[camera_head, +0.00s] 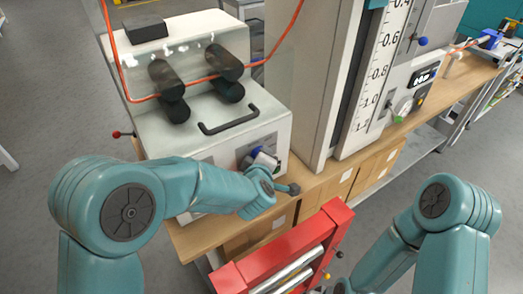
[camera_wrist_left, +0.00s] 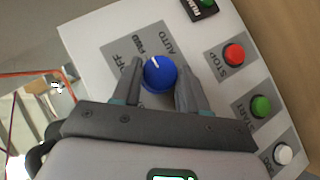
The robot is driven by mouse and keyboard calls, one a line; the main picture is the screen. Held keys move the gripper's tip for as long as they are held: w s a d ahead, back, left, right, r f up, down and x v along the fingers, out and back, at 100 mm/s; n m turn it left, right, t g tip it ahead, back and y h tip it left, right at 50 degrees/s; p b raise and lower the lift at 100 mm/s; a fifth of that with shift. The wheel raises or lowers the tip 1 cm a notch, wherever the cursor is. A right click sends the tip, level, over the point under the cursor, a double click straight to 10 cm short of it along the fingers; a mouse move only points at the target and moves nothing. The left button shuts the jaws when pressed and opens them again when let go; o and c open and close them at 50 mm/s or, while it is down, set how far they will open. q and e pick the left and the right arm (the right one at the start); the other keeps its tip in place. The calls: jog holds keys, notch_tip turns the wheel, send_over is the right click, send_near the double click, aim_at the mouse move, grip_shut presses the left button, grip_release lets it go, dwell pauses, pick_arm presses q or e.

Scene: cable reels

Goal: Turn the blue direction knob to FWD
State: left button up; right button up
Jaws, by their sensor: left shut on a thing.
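The blue direction knob (camera_wrist_left: 159,76) is on the white machine's front panel, between the two fingers of my left gripper (camera_wrist_left: 160,67). The fingers are shut on its sides. Its white pointer mark points up and slightly left in the left wrist view, roughly toward the FWD label (camera_wrist_left: 138,45). The OFF label (camera_wrist_left: 122,63) is further left and the AUTO label (camera_wrist_left: 171,42) is to the right. In the head view my left gripper (camera_head: 264,161) reaches the panel and mostly covers the knob. The right arm shows at lower right, but its gripper is out of view.
A red STOP button (camera_wrist_left: 233,54), a green START button (camera_wrist_left: 261,106) and a white button (camera_wrist_left: 283,154) are right of the knob. The machine has black rollers and a black handle (camera_head: 229,120). A red frame (camera_head: 327,222) stands in front of the bench (camera_head: 206,235).

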pick_arm(q)
jog(key=shift+r, duration=0.1)
dwell(0.4)
jog(key=o, duration=1.1)
jog(key=shift+w, duration=0.1)
jog(key=shift+c, duration=0.2)
jog(key=d+b+v, duration=0.1)
jog(key=v, duration=1.5)
jog(key=shift+a, duration=0.5)
